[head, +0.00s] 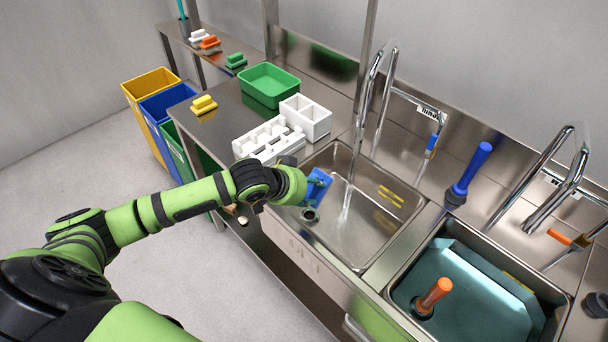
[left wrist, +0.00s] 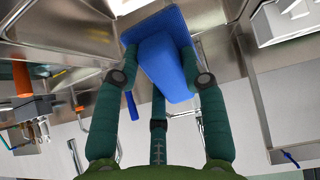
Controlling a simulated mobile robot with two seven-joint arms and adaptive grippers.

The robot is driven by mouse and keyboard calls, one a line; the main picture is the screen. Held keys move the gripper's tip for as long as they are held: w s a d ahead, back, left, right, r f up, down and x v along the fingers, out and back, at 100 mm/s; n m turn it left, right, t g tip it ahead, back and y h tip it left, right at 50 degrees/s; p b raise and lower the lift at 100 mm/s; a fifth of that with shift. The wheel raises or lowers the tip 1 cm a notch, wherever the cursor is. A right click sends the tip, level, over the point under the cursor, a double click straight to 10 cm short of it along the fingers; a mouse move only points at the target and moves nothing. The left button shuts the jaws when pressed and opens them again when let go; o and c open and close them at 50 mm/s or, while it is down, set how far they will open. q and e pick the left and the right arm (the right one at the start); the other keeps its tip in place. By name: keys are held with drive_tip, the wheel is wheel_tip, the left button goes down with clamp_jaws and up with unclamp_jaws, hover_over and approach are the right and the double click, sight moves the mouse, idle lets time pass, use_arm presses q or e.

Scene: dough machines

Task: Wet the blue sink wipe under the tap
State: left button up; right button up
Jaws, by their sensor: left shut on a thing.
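The blue sink wipe (head: 321,183) is held by my left gripper (head: 312,189) at the left side of the left sink basin (head: 393,232). In the left wrist view the wipe (left wrist: 165,62) sits between the fingers of my left gripper (left wrist: 162,78), which is shut on it. The curved metal tap (head: 361,120) stands behind this basin. A pale stream of water (head: 347,200) falls from it into the basin. In the head view the wipe is left of the stream and apart from it. My right gripper is not in view.
A white divided holder (head: 268,142), a white box (head: 306,117) and a green tub (head: 269,85) stand left of the sink. The right basin holds an orange-handled tool (head: 434,296). A blue-handled tool (head: 472,168) stands behind, between the basins.

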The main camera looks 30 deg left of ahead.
use_arm(q)
drive_tip(key=shift+a+t+h, duration=0.3)
drive_tip(key=shift+a, duration=0.4)
drive_tip(key=shift+w+d+f+b, duration=0.15)
drive_tip(key=shift+w+d+b, duration=0.2)
drive_tip(key=shift+w, duration=0.2)
drive_tip(key=w+b, duration=0.2)
drive_tip(key=w+d+f, duration=0.1)
drive_tip(key=shift+d+b, duration=0.1)
drive_tip(key=shift+b, duration=0.3)
drive_tip(key=w+d+f+b, duration=0.1)
drive_tip(key=w+d+b, duration=0.3)
drive_tip(key=w, duration=0.4)
drive_tip(key=shift+w+f+b, duration=0.25)
drive_tip(key=shift+w+b, duration=0.1)
drive_tip(key=shift+b, duration=0.45)
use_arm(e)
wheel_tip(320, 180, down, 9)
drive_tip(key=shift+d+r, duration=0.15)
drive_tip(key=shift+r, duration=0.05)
